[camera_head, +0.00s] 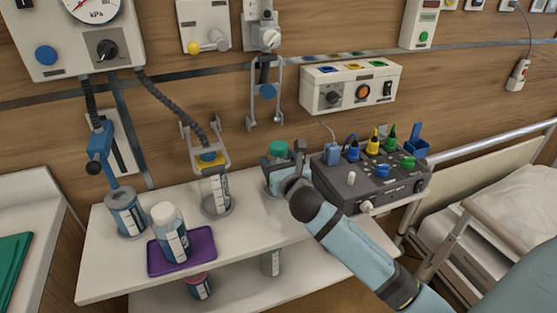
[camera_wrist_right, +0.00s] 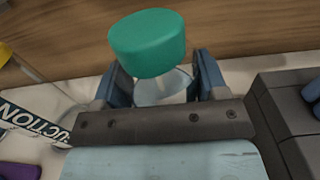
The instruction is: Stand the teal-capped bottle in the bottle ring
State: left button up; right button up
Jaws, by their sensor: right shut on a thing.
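The teal-capped bottle (camera_head: 278,149) stands upright over the white shelf, left of the dark control box. In the right wrist view its teal cap (camera_wrist_right: 147,42) rises above my jaws, and part of the pale clear body shows between them. My right gripper (camera_head: 277,168) is shut on the bottle below its cap, with a finger (camera_wrist_right: 118,86) on each side. Something round and grey shows at the bottle's lower end, perhaps the bottle ring; the gripper hides much of it. I cannot tell whether the base is seated. My left gripper is not in view.
A clear canister (camera_head: 215,192) and a blue-grey canister (camera_head: 127,215) stand left on the shelf (camera_head: 100,270). A white-capped bottle (camera_head: 168,218) stands on a purple tray (camera_head: 205,257). The dark control box (camera_head: 365,185) is close on the right. A bracket (camera_head: 280,95) hangs behind.

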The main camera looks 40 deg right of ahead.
jog(key=shift+p, duration=0.75)
dwell(0.9)
jog(key=shift+f, duration=0.4)
dwell(0.6)
jog(key=shift+r+p, duration=0.1)
jog(key=shift+p, duration=1.15)
dwell(1.2)
jog(key=shift+f, duration=0.2)
dwell(0.5)
jog(key=o, duration=1.2)
jog(key=shift+c, duration=0.2)
